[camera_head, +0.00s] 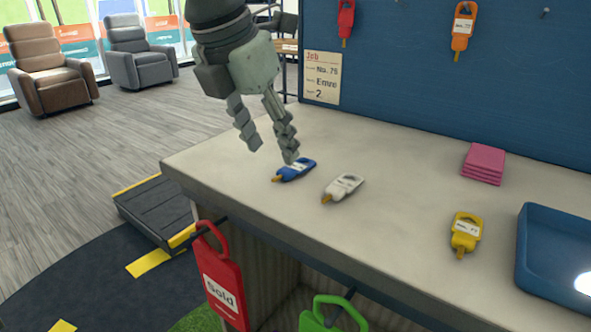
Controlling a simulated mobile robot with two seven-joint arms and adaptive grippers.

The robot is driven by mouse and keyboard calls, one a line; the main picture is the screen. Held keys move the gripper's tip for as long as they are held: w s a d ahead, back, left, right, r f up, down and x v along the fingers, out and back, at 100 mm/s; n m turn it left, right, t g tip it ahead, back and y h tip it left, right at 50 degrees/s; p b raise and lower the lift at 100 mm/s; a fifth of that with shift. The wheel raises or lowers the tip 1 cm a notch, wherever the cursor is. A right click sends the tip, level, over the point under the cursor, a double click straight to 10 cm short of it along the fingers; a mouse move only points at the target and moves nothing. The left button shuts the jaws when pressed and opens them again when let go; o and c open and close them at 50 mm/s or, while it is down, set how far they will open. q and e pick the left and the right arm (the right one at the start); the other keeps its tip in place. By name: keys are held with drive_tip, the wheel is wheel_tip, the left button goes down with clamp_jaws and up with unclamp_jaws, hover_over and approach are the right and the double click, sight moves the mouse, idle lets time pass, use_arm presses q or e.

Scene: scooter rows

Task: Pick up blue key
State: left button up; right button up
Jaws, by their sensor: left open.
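The blue key (291,172) lies flat on the pale counter (400,190), near its left end. It has a blue body, a white label and a yellowish tip pointing to the lower left. My left gripper (272,157) hangs from the top of the view with its fingers pointing down. It is open and empty. One fingertip appears right at the blue key's upper edge; I cannot tell whether it touches. The other finger is farther left, near the counter's far left edge. My right gripper does not show.
A white key (343,188) lies close to the right of the blue key. A yellow key (466,233), pink pads (483,164) and a blue tray (545,265) are farther right. A blue board (420,80) with red and orange keys stands behind. Red and green tags hang at the front.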

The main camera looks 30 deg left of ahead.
sight(284, 171)
use_arm(q)
drive_tip(key=shift+w+f, duration=0.15)
drive_tip(key=shift+f, duration=0.25)
drive_tip(key=x, duration=0.4)
drive_tip(key=shift+d+r+b, duration=0.1)
drive_tip(key=shift+b, duration=0.3)
drive_tip(key=shift+w+f, duration=0.3)
drive_tip(key=shift+f, duration=0.05)
drive_tip(key=c, duration=1)
drive_tip(key=shift+o, duration=0.2)
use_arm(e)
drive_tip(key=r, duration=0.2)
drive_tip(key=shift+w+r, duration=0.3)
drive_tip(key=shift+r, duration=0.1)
use_arm(q)
drive_tip(key=shift+r, duration=0.1)
